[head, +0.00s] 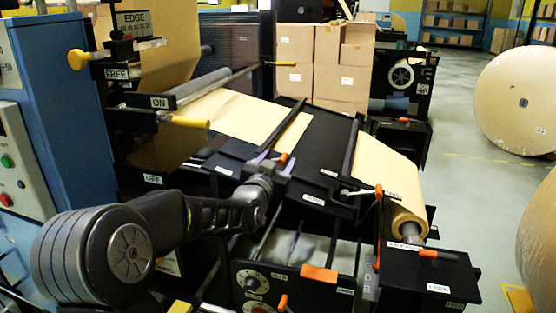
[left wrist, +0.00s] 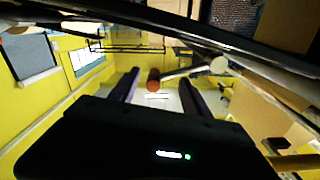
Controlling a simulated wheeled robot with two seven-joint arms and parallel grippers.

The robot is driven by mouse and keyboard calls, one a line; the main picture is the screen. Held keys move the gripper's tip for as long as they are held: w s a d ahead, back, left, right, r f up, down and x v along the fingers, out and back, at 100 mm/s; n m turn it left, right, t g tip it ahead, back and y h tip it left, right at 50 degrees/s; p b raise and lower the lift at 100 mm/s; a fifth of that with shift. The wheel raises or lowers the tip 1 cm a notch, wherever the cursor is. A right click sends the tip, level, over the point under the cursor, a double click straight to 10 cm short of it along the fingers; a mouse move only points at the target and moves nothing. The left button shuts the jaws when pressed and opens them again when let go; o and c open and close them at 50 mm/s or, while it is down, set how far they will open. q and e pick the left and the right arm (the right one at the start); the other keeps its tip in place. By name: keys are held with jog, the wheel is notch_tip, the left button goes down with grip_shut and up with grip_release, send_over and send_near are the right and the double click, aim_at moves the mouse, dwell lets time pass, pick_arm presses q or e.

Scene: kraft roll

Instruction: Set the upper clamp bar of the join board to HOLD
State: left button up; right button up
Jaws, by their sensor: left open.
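The join board (head: 325,138) is a dark sloping panel in the middle of the head view, with kraft paper on either side. The upper clamp bar (head: 290,124) is a long dark bar across its left part. An orange-tipped handle (head: 283,160) shows at the bar's near end. My left gripper (head: 274,162) is open at this handle, fingers pointing toward the board. In the left wrist view, the red-orange tip (left wrist: 153,80) appears between the two open fingers (left wrist: 158,84); whether they touch it is unclear. My right gripper is not in view.
A second bar (head: 350,143) with a pale lever (head: 355,193) lies to the right. A paper roll (head: 408,215) hangs beyond it. A dial panel (head: 290,280) with orange handles is in front. Yellow handles (head: 190,122) and the ON/OFF labels are at left. Small board labels are unreadable.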

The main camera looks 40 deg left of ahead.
pick_arm(q)
jog(key=shift+w, duration=0.15)
jog(key=shift+c, duration=0.4)
grip_shut()
jog(key=shift+f, duration=0.1)
